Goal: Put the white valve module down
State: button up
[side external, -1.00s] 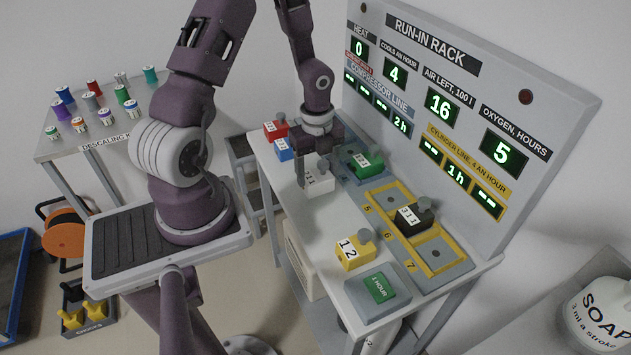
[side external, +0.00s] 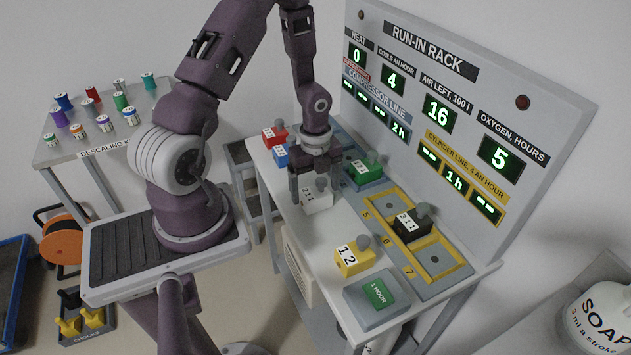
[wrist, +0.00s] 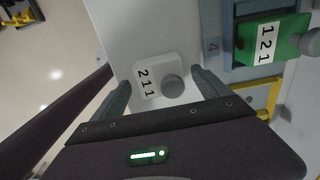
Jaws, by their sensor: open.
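The white valve module (side external: 317,199) sits upright on the bare bench top, on the near side of the green module. Its label reads 2 1 1, and its grey round knob shows in the wrist view, where the module (wrist: 150,80) lies between my two fingers. My gripper (side external: 316,184) is open around it, low over the bench, with a finger on each side. In the wrist view there is a gap between the module and the fingers of my gripper (wrist: 165,90), at least on the right.
The green module (side external: 363,173) sits in the rack behind. A black module (side external: 411,226) is in the yellow-framed bays. A yellow module (side external: 353,261) and a green 1 hour button (side external: 379,293) are nearer. Red (side external: 273,136) and blue (side external: 281,155) modules stand at the far end.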

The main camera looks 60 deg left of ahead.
notch_tip(320, 180, up, 12)
notch_tip(320, 180, up, 13)
jog(key=n+t+y, duration=0.2)
jog(key=n, duration=0.7)
send_over(316, 192)
jog(key=s+d, duration=0.4)
jog(key=d, duration=0.4)
jog(key=s+d+r+n+t+h, duration=0.2)
jog(key=s+d+r+n+t, duration=0.1)
jog(key=s+d+r+n, duration=0.3)
jog(key=s+d+n, duration=0.2)
jog(key=s+n, duration=0.1)
jog(key=shift+d+r+t, duration=0.2)
jog(key=shift+r+t, duration=0.1)
jog(key=shift+r, duration=0.05)
